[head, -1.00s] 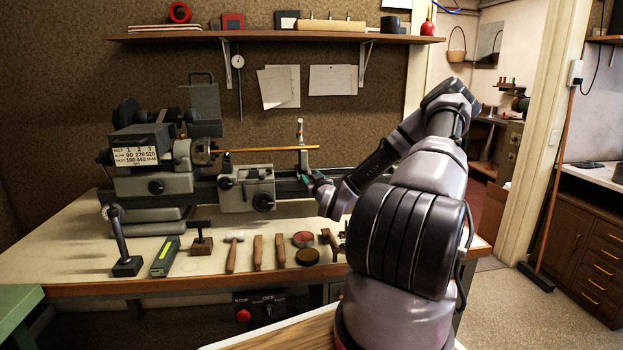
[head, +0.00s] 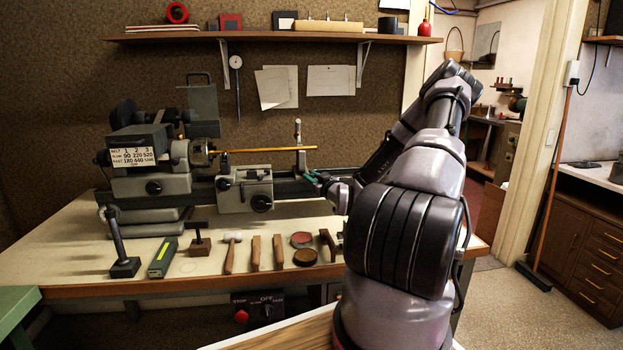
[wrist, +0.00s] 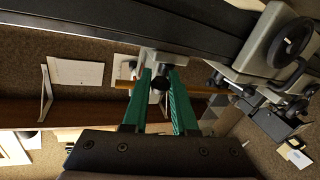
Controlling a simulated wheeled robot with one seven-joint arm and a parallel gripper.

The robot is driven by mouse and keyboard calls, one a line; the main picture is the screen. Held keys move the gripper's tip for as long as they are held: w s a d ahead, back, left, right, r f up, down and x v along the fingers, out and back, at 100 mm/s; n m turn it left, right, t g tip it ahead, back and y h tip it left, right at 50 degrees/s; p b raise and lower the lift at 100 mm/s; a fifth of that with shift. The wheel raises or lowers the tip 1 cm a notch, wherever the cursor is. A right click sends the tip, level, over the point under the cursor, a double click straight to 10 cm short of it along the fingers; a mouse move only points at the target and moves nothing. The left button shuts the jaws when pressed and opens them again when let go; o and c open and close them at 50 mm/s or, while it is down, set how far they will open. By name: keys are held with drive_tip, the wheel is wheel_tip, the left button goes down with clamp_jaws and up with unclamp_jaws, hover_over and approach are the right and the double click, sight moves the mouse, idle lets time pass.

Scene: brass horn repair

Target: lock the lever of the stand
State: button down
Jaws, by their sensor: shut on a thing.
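The stand (head: 299,150) is a grey upright post on the lathe bed, beside the right end of the brass rod (head: 250,150). In the wrist view, its grey foot (wrist: 163,57) shows at the bed's edge. The lever shows there as a dark round knob (wrist: 160,82) below the foot. My gripper (head: 310,175) has green fingers and is at the stand's base. In the wrist view, my gripper (wrist: 161,78) is shut on the lever, with one fingertip on each side of the knob. The lever's angle is hard to tell, and the fingers partly hide it.
The lathe carriage (head: 245,188) with its handwheel stands left of my gripper. A shelf (head: 280,38) runs above on the wall.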

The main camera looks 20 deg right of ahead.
drive_tip(key=c, duration=0.7)
unclamp_jaws()
drive_tip(key=s, duration=1)
drive_tip(key=shift+s+d, duration=0.25)
drive_tip(key=shift+s, duration=0.15)
